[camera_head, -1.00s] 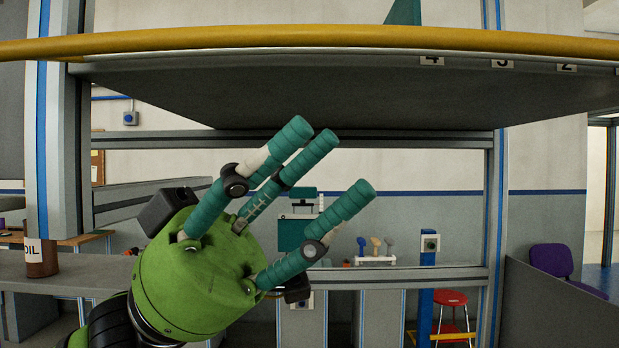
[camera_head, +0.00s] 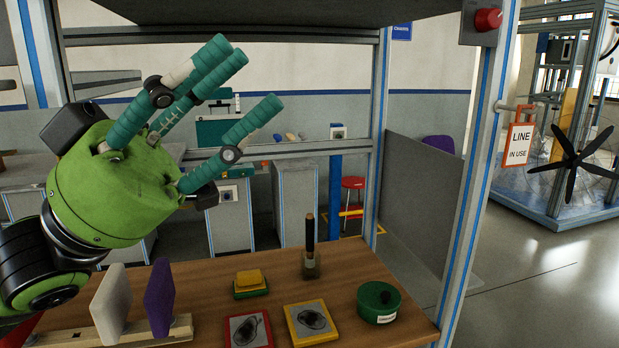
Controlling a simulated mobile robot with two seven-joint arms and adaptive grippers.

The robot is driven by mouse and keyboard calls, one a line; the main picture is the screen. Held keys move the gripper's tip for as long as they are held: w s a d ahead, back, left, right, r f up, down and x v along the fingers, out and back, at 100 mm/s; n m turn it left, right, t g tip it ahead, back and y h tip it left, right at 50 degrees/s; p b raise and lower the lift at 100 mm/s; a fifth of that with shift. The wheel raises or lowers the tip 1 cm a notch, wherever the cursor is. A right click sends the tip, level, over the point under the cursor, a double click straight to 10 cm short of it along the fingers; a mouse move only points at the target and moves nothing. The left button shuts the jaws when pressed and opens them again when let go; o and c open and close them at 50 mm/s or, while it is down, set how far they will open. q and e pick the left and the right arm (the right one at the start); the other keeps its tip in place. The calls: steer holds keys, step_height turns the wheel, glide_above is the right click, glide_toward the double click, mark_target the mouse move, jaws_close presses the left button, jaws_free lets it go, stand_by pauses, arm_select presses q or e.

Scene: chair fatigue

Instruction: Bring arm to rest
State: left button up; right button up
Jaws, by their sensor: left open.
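My left gripper (camera_head: 222,95) shows in the upper left of the head view, on the green arm end that comes in from the left. Its teal fingers are spread apart, with nothing between them. It is raised above the wooden workbench (camera_head: 345,268) and touches nothing that I can see. My right gripper is not in view.
On the bench are a white panel and a purple panel (camera_head: 159,298) in a wooden holder, yellow-green blocks (camera_head: 250,284), a dark-handled tool in a stand (camera_head: 310,252), two framed pads (camera_head: 311,322) and a green round tin (camera_head: 379,302). Frame posts (camera_head: 478,180) stand right.

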arm_select(q)
steer(key=w+d+f+n+t+y, duration=0.2)
steer(key=w+f+n+t+y, duration=0.55)
steer(key=w+f, duration=0.5)
steer(key=w+a+f+n+t+y, duration=0.1)
steer(key=a+f+n+y, duration=0.3)
steer(key=f, duration=1.1)
steer(key=w+a+f+n+t+y, duration=0.15)
steer(key=f+n+y, duration=0.45)
steer(key=f, duration=0.9)
steer(key=s+a+f+n+g+y, duration=0.1)
steer(key=s+a+f+g+y, duration=0.35)
steer(key=s+f, duration=0.7)
steer(key=s+a+f+n+g+y, duration=0.1)
steer(key=s+a+f+g+y, duration=0.35)
steer(key=s+f, duration=0.7)
step_height(320, 180, down, 23)
steer(key=s+a+g+h, duration=0.1)
steer(key=s, duration=0.1)
steer(key=s+a+f+g, duration=0.1)
steer(key=s+a+f, duration=0.1)
steer(key=s+f, duration=1.1)
steer(key=shift+s+a+f+g, duration=0.3)
steer(key=shift+s+a+f, duration=0.1)
steer(key=shift+s, duration=0.7)
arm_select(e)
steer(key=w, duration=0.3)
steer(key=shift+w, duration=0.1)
